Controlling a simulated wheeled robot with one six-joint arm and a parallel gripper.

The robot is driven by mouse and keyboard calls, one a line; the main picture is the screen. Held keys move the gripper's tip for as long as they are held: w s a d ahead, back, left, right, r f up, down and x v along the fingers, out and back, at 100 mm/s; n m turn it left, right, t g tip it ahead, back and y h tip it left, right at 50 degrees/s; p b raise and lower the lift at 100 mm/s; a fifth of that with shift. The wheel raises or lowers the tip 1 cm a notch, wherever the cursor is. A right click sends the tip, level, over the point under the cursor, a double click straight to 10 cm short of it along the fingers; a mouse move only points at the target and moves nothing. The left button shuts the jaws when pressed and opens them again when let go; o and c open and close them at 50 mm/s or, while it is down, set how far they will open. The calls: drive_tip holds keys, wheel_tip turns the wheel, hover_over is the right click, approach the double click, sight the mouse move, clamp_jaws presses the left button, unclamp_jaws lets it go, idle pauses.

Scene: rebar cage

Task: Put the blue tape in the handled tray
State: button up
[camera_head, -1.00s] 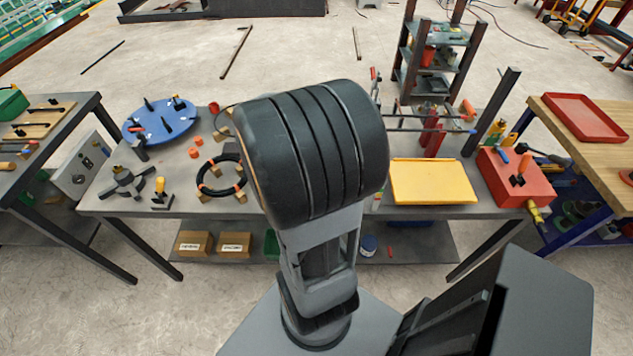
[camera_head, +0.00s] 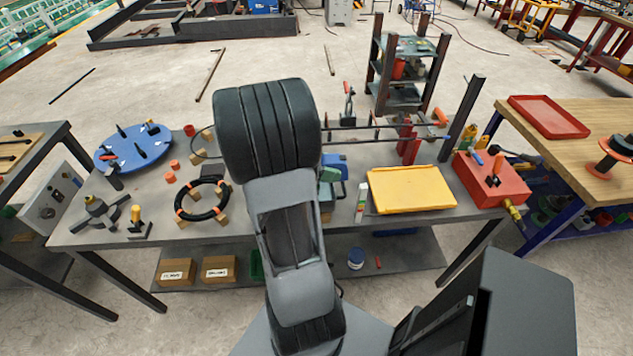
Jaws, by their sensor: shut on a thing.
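My arm rises through the middle of the head view, and its large dark ribbed joint blocks part of the workbench. My gripper is not visible, and neither is whatever may be in it. I cannot make out the blue tape for certain. A small blue-and-white round item (camera_head: 355,259) lies on the bench's lower shelf, too small to identify. No tray with a clear handle shows. A flat red tray (camera_head: 548,117) lies on the wooden table at right, and a flat yellow tray (camera_head: 412,190) lies on the grey bench.
The grey bench (camera_head: 340,222) holds a blue disc (camera_head: 133,147), a coiled black cable (camera_head: 202,198), a red box (camera_head: 491,180) and a blue-and-green item (camera_head: 333,170) beside my arm. A dark shelf rack (camera_head: 405,65) stands behind. An orange spool (camera_head: 613,157) sits on the wooden table.

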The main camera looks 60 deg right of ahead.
drive_tip(key=w+f, duration=0.1)
drive_tip(key=f, duration=0.2)
drive_tip(key=w+d+f, duration=0.1)
drive_tip(key=w+f, duration=0.2)
drive_tip(key=f, duration=0.2)
drive_tip(key=shift+w+d+f+p, duration=0.15)
drive_tip(key=shift+f+p, duration=0.15)
drive_tip(key=shift+f+b, duration=0.4)
drive_tip(key=shift+f, duration=0.25)
drive_tip(key=o, duration=1.1)
drive_tip(key=shift+r, duration=0.1)
